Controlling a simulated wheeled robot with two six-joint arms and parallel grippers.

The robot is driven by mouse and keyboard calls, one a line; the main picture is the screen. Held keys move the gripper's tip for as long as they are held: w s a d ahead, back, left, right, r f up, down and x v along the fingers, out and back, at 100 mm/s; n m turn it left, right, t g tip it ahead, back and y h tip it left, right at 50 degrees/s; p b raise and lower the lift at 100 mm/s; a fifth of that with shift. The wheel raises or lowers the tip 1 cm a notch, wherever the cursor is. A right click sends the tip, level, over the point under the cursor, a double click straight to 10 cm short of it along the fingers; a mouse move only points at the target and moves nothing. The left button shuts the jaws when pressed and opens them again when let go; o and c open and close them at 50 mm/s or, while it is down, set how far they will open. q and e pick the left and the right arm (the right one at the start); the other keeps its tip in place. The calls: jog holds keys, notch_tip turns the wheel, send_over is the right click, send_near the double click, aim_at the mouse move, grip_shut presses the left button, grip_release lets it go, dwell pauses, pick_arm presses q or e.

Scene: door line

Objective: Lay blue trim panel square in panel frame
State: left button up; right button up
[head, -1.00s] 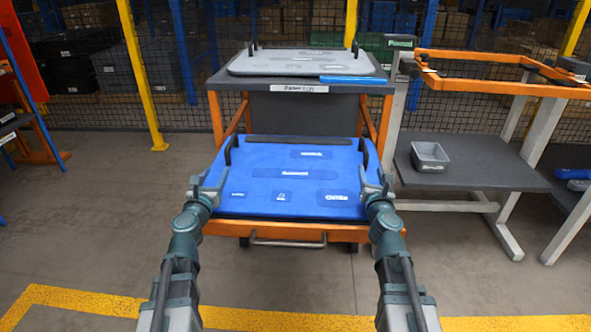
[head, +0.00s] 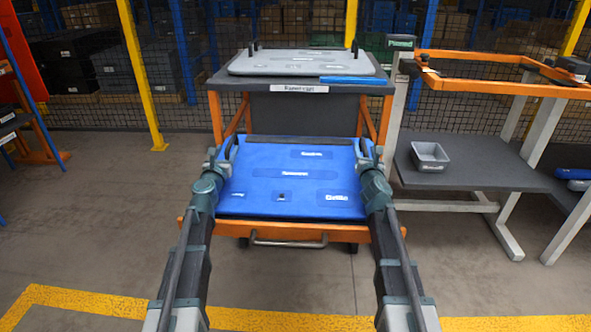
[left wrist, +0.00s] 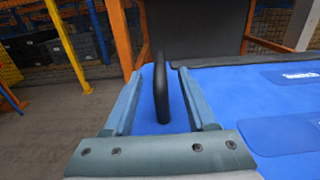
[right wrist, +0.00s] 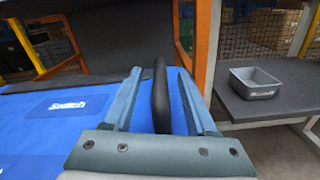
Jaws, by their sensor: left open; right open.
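The blue trim panel (head: 290,182) lies flat on the lower shelf of an orange-framed cart, with a black handle at each side. My left gripper (head: 224,153) is open at the panel's left edge; in the left wrist view its fingers stand either side of the black left handle (left wrist: 161,88), apart from it. My right gripper (head: 365,152) is open at the right edge; in the right wrist view the black right handle (right wrist: 160,95) stands between its fingers. The panel frame (head: 500,70) is an orange open rectangle on a light grey stand at the right.
A grey panel (head: 300,63) with black handles and a blue strip lie on the cart's upper shelf (head: 218,78). A grey bin (head: 430,156) sits on the stand's dark lower shelf (head: 470,178). Floor is clear left of the cart.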

pick_arm(q)
grip_shut()
pick_arm(e)
grip_shut()
pick_arm(q)
jog(key=shift+d, duration=0.1)
pick_arm(e)
jog(key=shift+a, duration=0.1)
dwell(1.1)
